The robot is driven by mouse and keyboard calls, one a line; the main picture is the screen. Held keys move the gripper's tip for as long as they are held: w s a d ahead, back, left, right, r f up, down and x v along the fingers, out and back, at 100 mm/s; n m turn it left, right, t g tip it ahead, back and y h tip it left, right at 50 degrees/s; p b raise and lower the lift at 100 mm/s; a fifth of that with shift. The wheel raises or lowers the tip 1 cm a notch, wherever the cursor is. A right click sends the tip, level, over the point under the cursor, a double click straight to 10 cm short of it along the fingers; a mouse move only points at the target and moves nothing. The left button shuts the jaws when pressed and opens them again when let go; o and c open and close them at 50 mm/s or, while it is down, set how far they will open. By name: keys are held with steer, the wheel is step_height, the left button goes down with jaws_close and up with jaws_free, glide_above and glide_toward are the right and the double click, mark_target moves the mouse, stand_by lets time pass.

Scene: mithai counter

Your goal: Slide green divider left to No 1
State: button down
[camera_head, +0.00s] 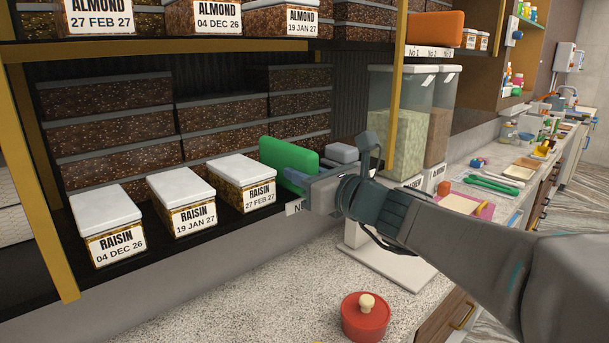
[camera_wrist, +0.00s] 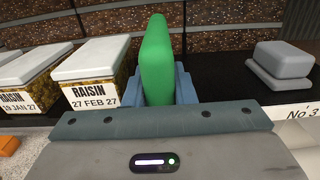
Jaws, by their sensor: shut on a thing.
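The green divider (camera_head: 288,157) stands upright on the lower shelf, just right of the raisin box marked 27 FEB 27 (camera_head: 243,182). In the wrist view the divider (camera_wrist: 156,60) rises between the two fingers of my gripper (camera_wrist: 158,88), which is shut on it. In the head view my gripper (camera_head: 305,181) reaches in from the right at the shelf's front edge. A No 3 label (camera_wrist: 300,112) shows on the shelf edge to the right in the wrist view. No label marked No 1 shows on this lower shelf edge.
Two more raisin boxes, 19 JAN 27 (camera_head: 183,200) and 04 DEC 26 (camera_head: 108,225), stand farther left. Dark stacked boxes (camera_head: 110,135) fill the back. A grey stepped block (camera_wrist: 280,65) sits right of the divider. A red lidded pot (camera_head: 365,318) stands on the counter below.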

steer(key=c, duration=1.6)
jaws_free()
steer(key=shift+a, duration=0.1)
steer(key=o, duration=0.4)
steer(key=shift+s+a, duration=0.15)
steer(key=b+v, duration=0.1)
steer(key=v, duration=1.3)
